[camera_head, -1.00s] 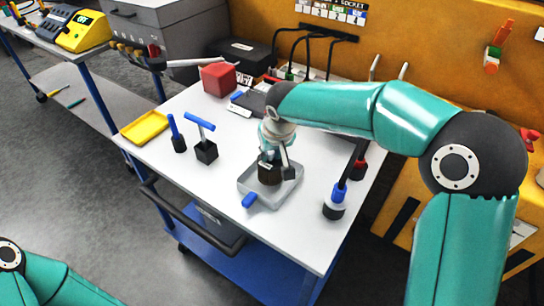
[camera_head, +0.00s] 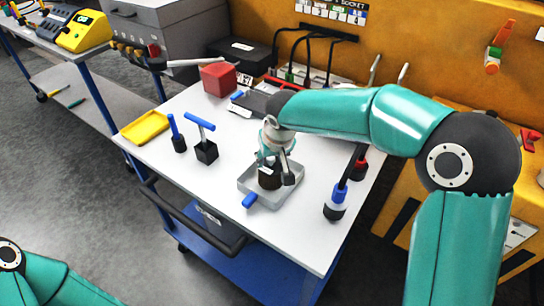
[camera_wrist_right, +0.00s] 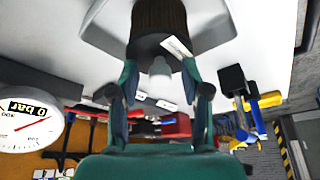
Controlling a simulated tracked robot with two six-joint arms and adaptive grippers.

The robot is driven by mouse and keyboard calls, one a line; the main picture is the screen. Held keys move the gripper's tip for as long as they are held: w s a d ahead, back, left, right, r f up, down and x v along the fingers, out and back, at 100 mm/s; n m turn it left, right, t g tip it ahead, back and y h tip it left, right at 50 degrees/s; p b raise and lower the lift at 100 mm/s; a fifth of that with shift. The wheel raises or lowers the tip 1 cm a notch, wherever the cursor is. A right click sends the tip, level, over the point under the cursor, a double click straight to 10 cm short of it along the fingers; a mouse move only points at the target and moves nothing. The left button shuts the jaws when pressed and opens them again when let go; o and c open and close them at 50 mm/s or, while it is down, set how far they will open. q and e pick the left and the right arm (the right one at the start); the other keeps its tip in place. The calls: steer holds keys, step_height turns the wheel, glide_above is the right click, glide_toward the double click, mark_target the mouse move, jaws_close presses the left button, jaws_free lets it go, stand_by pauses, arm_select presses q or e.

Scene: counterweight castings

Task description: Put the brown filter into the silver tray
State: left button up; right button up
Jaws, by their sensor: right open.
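The brown filter (camera_head: 269,180) stands upright inside the silver tray (camera_head: 285,201) on the white table. My right gripper (camera_head: 275,164) is just above the filter, its fingers open around the filter's top. In the right wrist view the brown filter (camera_wrist_right: 158,18) with a white label is ahead of the open fingers (camera_wrist_right: 158,90), with a gap between them. The silver tray (camera_wrist_right: 105,35) shows around it there. My left gripper is out of view; only part of my left arm shows at lower left.
A blue-handled tool (camera_head: 201,124) on a black block, a yellow tray (camera_head: 145,128) and a red cube (camera_head: 218,79) stand left and behind. A blue-and-black pot (camera_head: 335,203) is right of the tray. The table's front left strip is clear.

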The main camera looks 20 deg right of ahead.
steer(key=v, duration=1.2)
steer(key=shift+r, duration=0.1)
